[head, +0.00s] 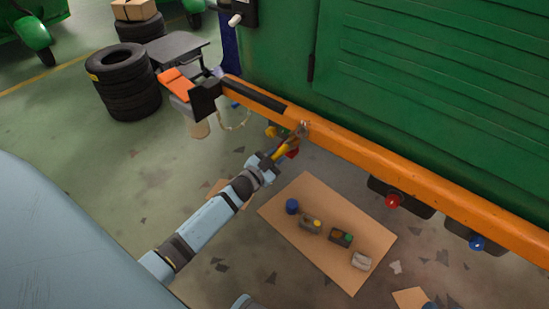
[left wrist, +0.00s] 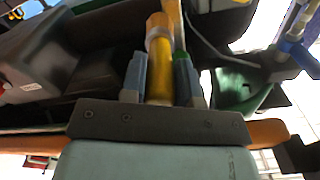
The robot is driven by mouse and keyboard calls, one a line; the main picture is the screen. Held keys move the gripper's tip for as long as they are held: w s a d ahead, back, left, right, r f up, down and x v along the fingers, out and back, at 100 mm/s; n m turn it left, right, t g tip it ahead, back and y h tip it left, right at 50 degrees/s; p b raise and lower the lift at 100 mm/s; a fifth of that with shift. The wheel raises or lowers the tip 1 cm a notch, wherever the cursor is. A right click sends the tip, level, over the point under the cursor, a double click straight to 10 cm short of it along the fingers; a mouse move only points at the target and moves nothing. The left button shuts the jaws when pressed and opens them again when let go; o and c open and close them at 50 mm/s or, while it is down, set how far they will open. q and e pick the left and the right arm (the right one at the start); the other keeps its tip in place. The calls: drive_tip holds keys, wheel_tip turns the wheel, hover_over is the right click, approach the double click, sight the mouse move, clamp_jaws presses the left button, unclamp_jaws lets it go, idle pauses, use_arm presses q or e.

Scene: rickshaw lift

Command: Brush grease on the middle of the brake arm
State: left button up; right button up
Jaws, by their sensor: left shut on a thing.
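My left gripper (head: 272,160) is shut on a yellow-handled brush (head: 285,147). The brush points up and right in the head view, and its tip meets or overlaps the orange beam (head: 370,160) along the green vehicle's lower edge. I cannot tell whether it touches. In the left wrist view the yellow handle (left wrist: 159,70) stands between the two grey fingers. The bristles are not clear there. Small yellow, green and red parts lie beside and behind the brush, partly hidden. I cannot make out the brake arm for sure.
A cardboard sheet (head: 290,225) on the floor holds a blue can (head: 292,206) and several small containers. The green vehicle body (head: 440,90) fills the upper right. A stack of tyres (head: 125,85) stands at the upper left. Red and blue knobs hang below the beam.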

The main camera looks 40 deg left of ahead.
use_arm(q)
drive_tip(key=shift+w, duration=0.2)
drive_tip(key=shift+a, duration=0.1)
drive_tip(key=shift+f+p, duration=0.5)
drive_tip(key=shift+f, duration=0.05)
drive_tip(key=a, duration=0.2)
drive_tip(key=a+f, duration=0.1)
drive_tip(key=shift+w+a, duration=0.2)
drive_tip(key=shift+a, duration=0.2)
idle(1.2)
